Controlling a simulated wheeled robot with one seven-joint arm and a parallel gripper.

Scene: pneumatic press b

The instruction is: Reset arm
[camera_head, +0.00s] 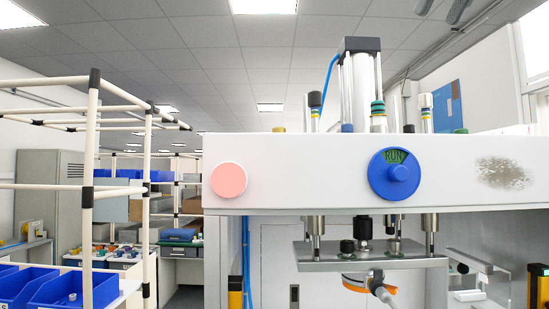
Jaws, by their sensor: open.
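My gripper and its fingers cannot be made out in the head view. The pneumatic press stands right of centre, with a wide white front panel (290,178). The panel carries a round pink button (229,180) at its left and a blue knob (396,173) beside a dark green RUN label. A metal plate (420,262) hangs level under the panel on short posts.
At left stands a rack of cream pipes (90,150) with black joints, with blue bins (60,290) at its foot. A grey cabinet (50,190) stands behind. A clear block (484,278) sits low at right. Yellow-and-black posts (236,293) flank the press below.

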